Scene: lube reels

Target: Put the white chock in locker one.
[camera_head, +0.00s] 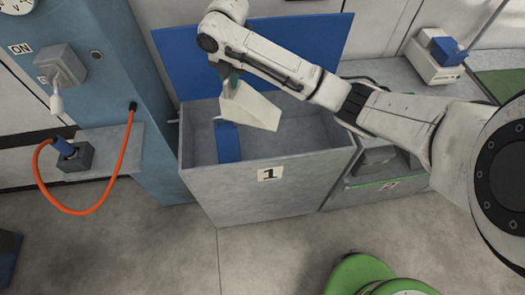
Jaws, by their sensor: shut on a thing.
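The white chock (250,108) is a pale wedge hanging tilted over the open mouth of locker one (268,190). My gripper (229,80) is shut on the chock's upper left end. The chock is at about the height of the rim in the picture; its exact height above the locker floor is hard to tell. Locker one is a grey box with a label "1" on its front and its blue lid (185,62) raised at the back. A blue object (228,142) is inside the locker, below and left of the chock.
A blue cabinet (90,90) with a lever and an orange hose (75,212) stands at the left. A second, lower grey locker (375,185) adjoins on the right. A green round object (365,272) is on the floor in front. The floor before locker one is clear.

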